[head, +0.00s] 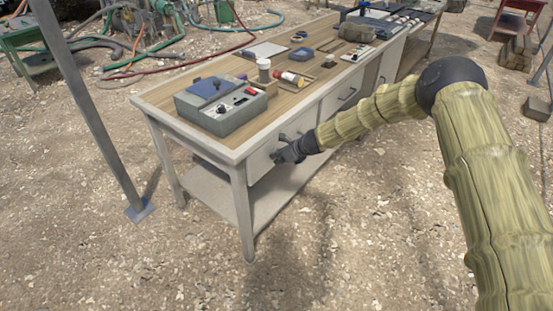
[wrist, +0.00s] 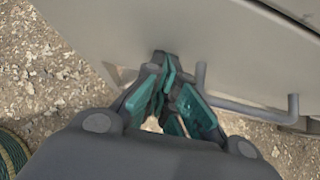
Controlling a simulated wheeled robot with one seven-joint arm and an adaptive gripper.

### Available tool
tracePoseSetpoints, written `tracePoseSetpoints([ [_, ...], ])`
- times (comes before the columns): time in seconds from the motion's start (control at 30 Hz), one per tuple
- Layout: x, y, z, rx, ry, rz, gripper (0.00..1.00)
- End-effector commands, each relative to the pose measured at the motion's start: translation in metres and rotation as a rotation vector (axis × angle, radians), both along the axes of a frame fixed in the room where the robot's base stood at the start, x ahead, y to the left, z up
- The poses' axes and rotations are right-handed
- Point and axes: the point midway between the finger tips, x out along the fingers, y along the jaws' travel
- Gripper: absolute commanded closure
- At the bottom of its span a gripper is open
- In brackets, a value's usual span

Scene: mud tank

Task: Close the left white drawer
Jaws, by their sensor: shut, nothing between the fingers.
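The left white drawer (head: 258,161) is in the near end of a long white table's front, under the wooden top. My arm hides part of its front, and I cannot tell how far it stands out. My gripper (head: 277,158) is at this drawer front, near its handle. In the wrist view the drawer's pale front (wrist: 190,30) fills the top. Its grey bar handle (wrist: 245,105) runs to the right of the fingers. My gripper (wrist: 163,65) is shut and empty, its tips close to the front beside the handle's left end; contact is unclear.
A second white drawer (head: 345,96) with a handle is farther right. A grey control box (head: 220,105), a cup (head: 264,70) and a red bottle (head: 290,78) stand on the tabletop (head: 175,97). A metal post (head: 95,105) rises at left. The gravel in front is clear.

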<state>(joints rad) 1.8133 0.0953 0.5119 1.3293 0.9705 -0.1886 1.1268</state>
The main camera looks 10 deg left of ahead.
Motion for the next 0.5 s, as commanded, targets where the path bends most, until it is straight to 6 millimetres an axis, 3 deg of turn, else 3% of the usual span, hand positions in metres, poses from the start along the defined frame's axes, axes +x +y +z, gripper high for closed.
tracePoseSetpoints([
  [0.27, 0.001, 0.005, 0.005, 0.006, -0.005, 0.004, 1.0],
  [0.5, -0.01, -0.014, 0.004, 0.005, -0.001, 0.007, 1.0],
])
